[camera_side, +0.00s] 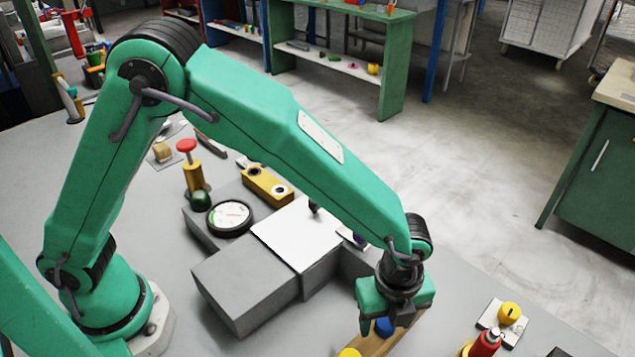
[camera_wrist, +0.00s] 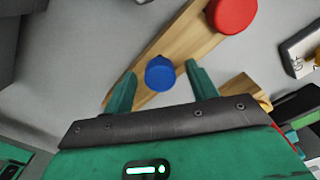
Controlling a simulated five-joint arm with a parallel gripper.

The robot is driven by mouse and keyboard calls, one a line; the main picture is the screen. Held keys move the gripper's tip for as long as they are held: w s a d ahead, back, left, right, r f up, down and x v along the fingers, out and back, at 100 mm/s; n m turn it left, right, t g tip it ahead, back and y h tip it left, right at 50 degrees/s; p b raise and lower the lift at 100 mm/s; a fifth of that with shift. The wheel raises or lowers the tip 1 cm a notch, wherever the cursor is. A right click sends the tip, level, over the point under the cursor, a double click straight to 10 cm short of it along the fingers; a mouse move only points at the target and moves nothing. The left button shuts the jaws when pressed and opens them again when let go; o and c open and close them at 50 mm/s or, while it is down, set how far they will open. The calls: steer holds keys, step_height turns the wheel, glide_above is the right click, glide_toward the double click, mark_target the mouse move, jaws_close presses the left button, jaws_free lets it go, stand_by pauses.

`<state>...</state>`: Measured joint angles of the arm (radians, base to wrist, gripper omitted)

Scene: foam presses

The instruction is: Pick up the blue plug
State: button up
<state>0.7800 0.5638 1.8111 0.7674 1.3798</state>
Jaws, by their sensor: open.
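The blue plug (camera_wrist: 160,73) is round and stands on a wooden strip (camera_wrist: 190,40), seen in the wrist view between my two fingers. My gripper (camera_wrist: 161,88) is open, with one finger on each side of the plug; I see a gap on both sides. In the side view the blue plug (camera_side: 384,327) shows just below my gripper (camera_side: 380,318), partly hidden by it. A red plug (camera_wrist: 232,12) sits farther along the same strip in the wrist view.
In the side view, grey blocks (camera_side: 245,285) with a white plate (camera_side: 297,235) stand left of my gripper. A yellow plug (camera_side: 350,353) is at the bottom edge. A red bottle-like object (camera_side: 487,342) and a yellow knob (camera_side: 509,312) stand to the right.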

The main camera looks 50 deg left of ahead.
mark_target(387, 324)
stand_by(0.3)
steer(key=c, duration=1.1)
steer(key=shift+r, duration=0.15)
steer(key=shift+r, duration=0.5)
step_height(387, 324, up, 3)
steer(key=shift+s+d+r, duration=0.1)
steer(key=shift+s+r, duration=0.05)
steer(key=s+d+r, duration=0.1)
steer(key=s+r, duration=0.1)
steer(key=s, duration=0.1)
steer(key=s+r, duration=0.2)
steer(key=s, duration=0.2)
steer(key=s+d+r, duration=0.1)
steer(key=s+r, duration=0.1)
steer(key=s, duration=0.2)
steer(key=shift+d+r, duration=0.25)
steer(key=shift+d, duration=0.1)
